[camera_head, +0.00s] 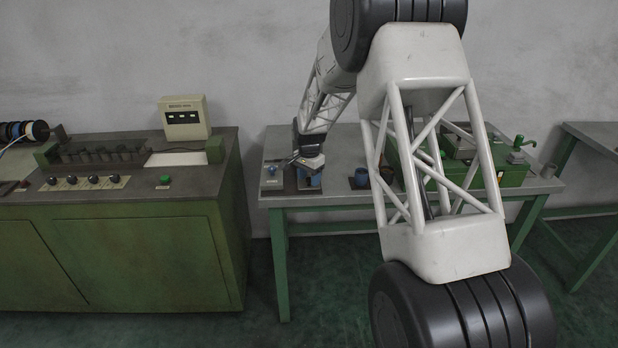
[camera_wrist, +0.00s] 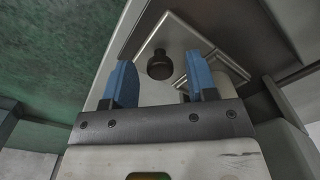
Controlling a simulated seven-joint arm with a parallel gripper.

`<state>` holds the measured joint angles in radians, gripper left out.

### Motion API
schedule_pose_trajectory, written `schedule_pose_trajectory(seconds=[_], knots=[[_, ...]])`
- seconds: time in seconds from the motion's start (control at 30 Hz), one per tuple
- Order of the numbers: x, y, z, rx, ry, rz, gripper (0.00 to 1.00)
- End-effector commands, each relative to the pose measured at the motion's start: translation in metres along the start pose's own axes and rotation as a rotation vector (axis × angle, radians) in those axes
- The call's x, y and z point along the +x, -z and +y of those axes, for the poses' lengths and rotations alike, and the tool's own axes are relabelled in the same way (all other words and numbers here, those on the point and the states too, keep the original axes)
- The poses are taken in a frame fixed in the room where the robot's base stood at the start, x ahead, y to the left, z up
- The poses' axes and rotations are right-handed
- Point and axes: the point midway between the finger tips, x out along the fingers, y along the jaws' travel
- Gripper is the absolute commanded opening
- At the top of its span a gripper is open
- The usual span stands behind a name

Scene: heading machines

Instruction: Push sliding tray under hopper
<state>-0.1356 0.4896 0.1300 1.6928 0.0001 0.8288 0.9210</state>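My gripper (camera_head: 310,177) is low over the left end of the grey worktable, its tips pointing down. In the wrist view its two blue fingers (camera_wrist: 159,78) are apart. A dark round knob (camera_wrist: 160,65) on a pale square metal plate (camera_wrist: 178,36) shows between and beyond them; no contact is visible. This plate may be the sliding tray, but I cannot tell for sure. In the head view a small grey plate with a dark knob (camera_head: 272,171) lies just left of my gripper. I cannot make out the hopper; my arm covers part of the table.
The worktable (camera_head: 335,199) also carries a dark blue cup (camera_head: 360,178) right of my gripper and a green machine (camera_head: 512,176) with a lever, partly behind my arm. A green cabinet (camera_head: 140,255) with a control box (camera_head: 185,118) stands at left. A gap separates it from the table.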

Motion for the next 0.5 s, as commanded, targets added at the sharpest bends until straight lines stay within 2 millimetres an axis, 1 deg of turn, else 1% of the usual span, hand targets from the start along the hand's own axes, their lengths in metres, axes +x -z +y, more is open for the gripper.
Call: schedule_pose_trajectory(seconds=[0.27,0.37,0.5], knots=[[-0.002,0.000,0.000,0.000,0.000,0.000,0.52],[-0.008,0.000,0.000,0.000,0.001,0.001,0.52],[-0.021,0.000,0.000,0.000,0.001,0.001,0.52]])
